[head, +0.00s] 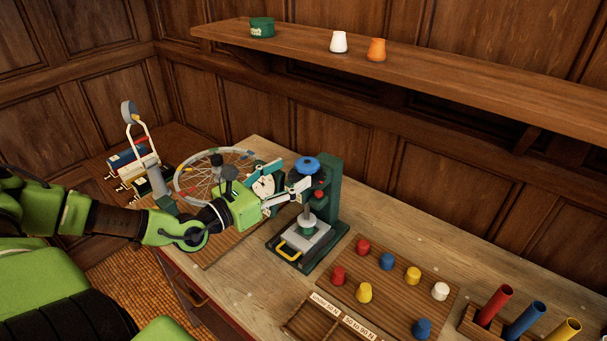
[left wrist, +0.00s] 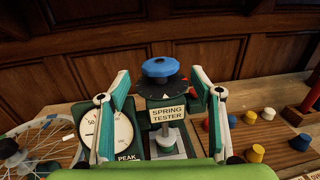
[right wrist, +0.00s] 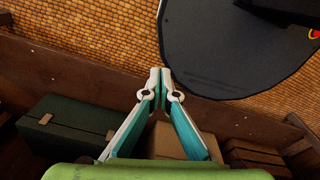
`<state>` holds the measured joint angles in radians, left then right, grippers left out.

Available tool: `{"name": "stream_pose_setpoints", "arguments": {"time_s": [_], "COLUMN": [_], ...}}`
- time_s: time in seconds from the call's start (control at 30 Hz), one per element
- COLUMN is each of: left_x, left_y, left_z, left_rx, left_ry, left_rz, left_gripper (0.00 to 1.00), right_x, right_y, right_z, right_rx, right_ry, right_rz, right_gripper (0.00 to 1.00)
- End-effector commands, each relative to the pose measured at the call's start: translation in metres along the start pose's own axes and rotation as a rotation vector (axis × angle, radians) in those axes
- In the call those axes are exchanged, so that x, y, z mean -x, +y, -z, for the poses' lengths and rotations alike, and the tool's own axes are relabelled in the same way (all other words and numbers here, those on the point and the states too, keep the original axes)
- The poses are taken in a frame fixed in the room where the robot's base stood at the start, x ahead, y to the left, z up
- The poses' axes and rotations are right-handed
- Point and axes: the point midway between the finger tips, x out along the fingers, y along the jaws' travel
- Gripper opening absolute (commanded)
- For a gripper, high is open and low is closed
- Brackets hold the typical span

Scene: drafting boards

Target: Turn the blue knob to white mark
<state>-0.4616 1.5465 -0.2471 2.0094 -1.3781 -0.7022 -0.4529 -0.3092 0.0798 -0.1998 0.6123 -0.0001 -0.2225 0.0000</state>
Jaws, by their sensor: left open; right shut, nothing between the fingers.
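The blue knob (head: 306,164) sits on top of the dark green spring tester (head: 328,195). In the left wrist view the blue knob (left wrist: 161,67) stands over a black dial (left wrist: 162,87) with small red and white marks. Which mark the knob points to is too small to tell. My left gripper (head: 292,190) is open, just left of the tester and a little below the knob. In the left wrist view its fingers (left wrist: 160,82) stand apart on both sides of the knob, not touching it. My right gripper (right wrist: 160,73) is shut and empty, away from the tester.
A round gauge (left wrist: 107,132) stands beside the tester. A spoked wheel (head: 212,177) lies to the left. Several coloured pegs stand on a wooden board (head: 345,290) at the right. A shelf (head: 440,75) with small pots runs above. The right wrist view shows boxes (right wrist: 65,130) and tiled floor.

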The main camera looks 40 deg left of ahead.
Motion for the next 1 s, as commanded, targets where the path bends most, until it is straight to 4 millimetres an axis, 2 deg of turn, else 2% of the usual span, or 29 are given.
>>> {"name": "stream_pose_setpoints", "arguments": {"time_s": [0.1, 0.2, 0.6, 1.0], "left_x": [-0.011, -0.021, -0.049, -0.052], "left_y": [0.003, 0.001, 0.001, 0.0], "left_z": [0.001, 0.001, -0.001, 0.001], "left_rx": [0.004, 0.004, 0.003, 0.001], "left_ry": [-0.005, -0.005, 0.0, 0.002], "left_rz": [-0.009, -0.006, -0.003, 0.0], "left_gripper": [0.6, 0.6, 0.6, 0.6], "right_x": [-0.006, -0.009, -0.001, -0.001], "right_y": [0.002, 0.003, 0.0, 0.001], "right_z": [0.018, 0.025, 0.01, 0.01], "right_rx": [0.0, 0.0, 0.0, 0.0], "right_ry": [0.027, 0.039, 0.015, 0.015], "right_rz": [-0.003, -0.004, 0.0, -0.001], "right_gripper": [0.0, 0.0, 0.0, 0.0]}}
